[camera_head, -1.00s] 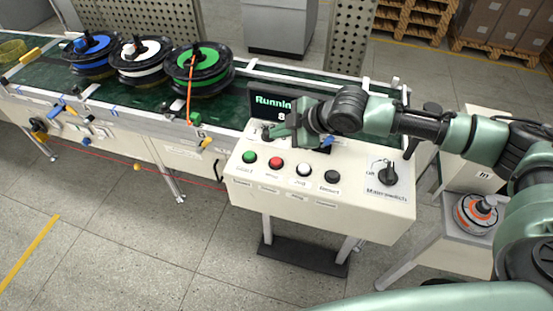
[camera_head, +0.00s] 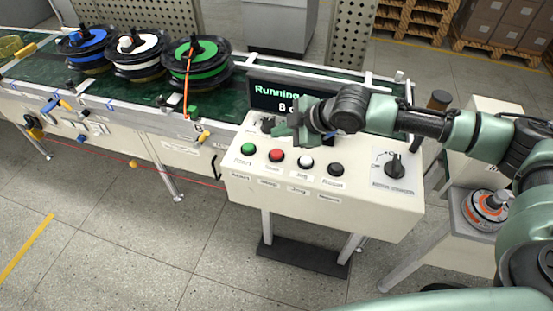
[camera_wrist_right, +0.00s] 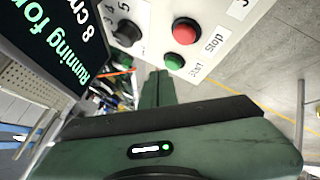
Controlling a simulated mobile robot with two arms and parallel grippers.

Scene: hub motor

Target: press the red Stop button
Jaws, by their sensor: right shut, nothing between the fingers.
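The red Stop button (camera_head: 277,155) sits on the sloped front of a cream control panel (camera_head: 380,205), between a green button (camera_head: 248,148) and a white button (camera_head: 306,163). My right gripper (camera_head: 278,127) is above and behind the button row, near the display, apart from the red button. In the right wrist view the red button (camera_wrist_right: 185,31) shows beyond the shut, empty fingers (camera_wrist_right: 160,76), up and to the right of their tips. The green button (camera_wrist_right: 175,62) is nearer the tips. My left gripper is not in view.
A display (camera_head: 280,97) reading "Running" stands behind the buttons, partly hidden by my right arm. A black button (camera_head: 336,170) and a rotary switch (camera_head: 394,166) are to the right. A conveyor (camera_head: 112,95) with several spools extends left. The floor in front is clear.

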